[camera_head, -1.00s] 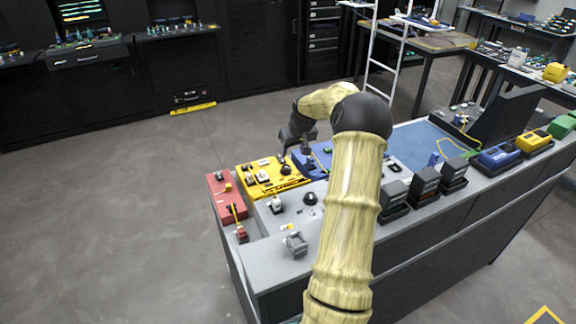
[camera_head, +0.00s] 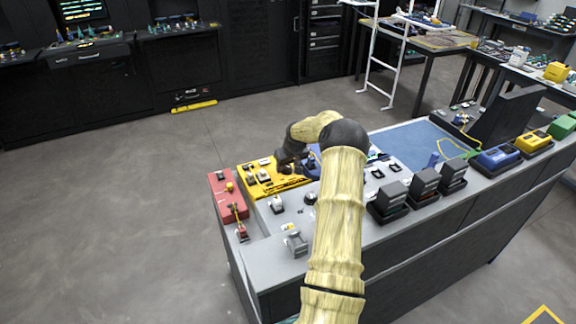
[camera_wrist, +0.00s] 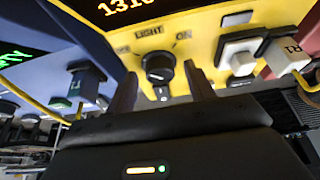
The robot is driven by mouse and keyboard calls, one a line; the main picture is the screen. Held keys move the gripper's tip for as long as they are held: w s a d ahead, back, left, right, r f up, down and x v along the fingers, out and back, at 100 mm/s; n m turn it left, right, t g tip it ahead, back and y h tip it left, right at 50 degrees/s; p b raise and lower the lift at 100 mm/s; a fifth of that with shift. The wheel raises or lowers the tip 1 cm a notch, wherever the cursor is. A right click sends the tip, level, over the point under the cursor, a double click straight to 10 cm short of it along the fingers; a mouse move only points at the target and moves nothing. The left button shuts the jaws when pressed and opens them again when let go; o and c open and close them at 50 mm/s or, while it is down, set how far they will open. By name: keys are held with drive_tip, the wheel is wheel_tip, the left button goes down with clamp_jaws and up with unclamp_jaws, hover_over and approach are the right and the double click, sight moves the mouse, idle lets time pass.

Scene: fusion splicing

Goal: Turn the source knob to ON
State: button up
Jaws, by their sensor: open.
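The source knob (camera_wrist: 158,67) is a round black knob on a yellow panel (camera_wrist: 205,25) in the wrist view. A partly hidden label is at its upper left, LIGHT is above it, and ON is at its upper right. I cannot tell its exact setting. My gripper (camera_wrist: 160,84) is open, with one dark finger on each side of the knob's lower part. I cannot tell whether the fingers touch it. In the head view my gripper (camera_head: 289,166) is low over the yellow source box (camera_head: 262,188), and the knob is hidden there.
A white connector (camera_wrist: 287,58) marked R1 is at the right of the panel. A blue unit (camera_wrist: 65,45) with a plug is at the left. In the head view a red box (camera_head: 228,195) is left of the yellow one. Several black boxes (camera_head: 425,182) stand to the right.

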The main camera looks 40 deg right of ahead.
drive_tip(key=c, duration=1)
drive_tip(key=shift+m, duration=0.3)
drive_tip(key=m+h+b, duration=0.1)
drive_tip(key=m, duration=0.1)
drive_tip(key=m+b, duration=0.1)
drive_tip(key=shift+w+a+m+h, duration=0.1)
drive_tip(key=shift+a+m+h, duration=0.1)
drive_tip(key=shift+m+h, duration=0.2)
drive_tip(key=m+g+h+b, duration=0.1)
drive_tip(key=m, duration=0.2)
drive_tip(key=shift+w+a+m, duration=0.1)
drive_tip(key=shift+w+m, duration=0.05)
drive_tip(key=shift+m, duration=0.25)
drive_tip(key=m+g, duration=0.1)
drive_tip(key=m, duration=0.1)
drive_tip(key=m+g, duration=0.1)
drive_tip(key=m, duration=0.1)
drive_tip(key=shift+w+r+h, duration=0.1)
drive_tip(key=shift+w+h, duration=0.05)
drive_tip(key=shift+h, duration=0.15)
drive_tip(key=m+g+p, duration=0.1)
drive_tip(key=m, duration=0.2)
drive_tip(key=m+g+p, duration=0.1)
drive_tip(key=m, duration=0.2)
drive_tip(key=shift+w, duration=0.2)
